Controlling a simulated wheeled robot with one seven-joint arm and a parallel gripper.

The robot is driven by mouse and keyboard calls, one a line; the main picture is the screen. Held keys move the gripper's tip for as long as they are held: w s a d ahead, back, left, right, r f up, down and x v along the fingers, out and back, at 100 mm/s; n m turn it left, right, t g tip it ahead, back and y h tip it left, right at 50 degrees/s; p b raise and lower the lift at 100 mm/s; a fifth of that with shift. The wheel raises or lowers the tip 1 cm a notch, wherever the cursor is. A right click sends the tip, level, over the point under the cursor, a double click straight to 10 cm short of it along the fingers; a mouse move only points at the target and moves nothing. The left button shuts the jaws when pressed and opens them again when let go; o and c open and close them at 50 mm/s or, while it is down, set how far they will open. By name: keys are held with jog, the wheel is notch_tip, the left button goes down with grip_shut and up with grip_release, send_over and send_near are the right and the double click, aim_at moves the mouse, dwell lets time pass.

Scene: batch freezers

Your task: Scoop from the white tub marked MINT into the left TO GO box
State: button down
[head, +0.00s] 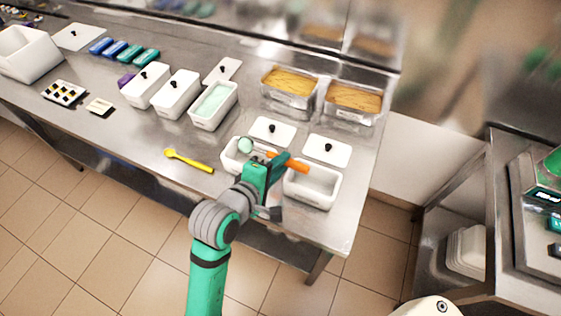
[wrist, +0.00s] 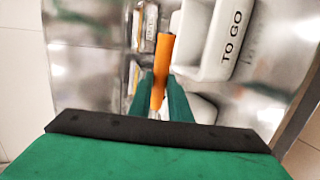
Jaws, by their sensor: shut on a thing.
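My gripper (head: 279,163) is shut on the orange handle (head: 295,165) of a scoop, also seen in the wrist view (wrist: 163,60). The scoop's head, with a pale mint-green ball (head: 245,145), is over the left white box (head: 229,164); I cannot tell whether it is still above the rim. My arm partly hides that box. The right white box (head: 325,200) looks empty. In the wrist view a white box marked TO GO (wrist: 218,68) is right of the handle. The open white tub of pale green (head: 204,124) stands further back; its marking is unreadable.
Two lidded white tubs (head: 146,86) stand left of the open tub. Loose lids (head: 272,132) lie behind the boxes. A yellow spoon (head: 188,161) lies at the front edge. Two steel pans (head: 290,98) stand at the back right.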

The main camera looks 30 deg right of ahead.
jog(key=shift+a+f+t+h, duration=0.2)
jog(key=shift+f+t+h, duration=0.25)
jog(key=shift+h, duration=0.35)
jog(key=shift+t+h, duration=0.25)
jog(key=shift+h, duration=0.15)
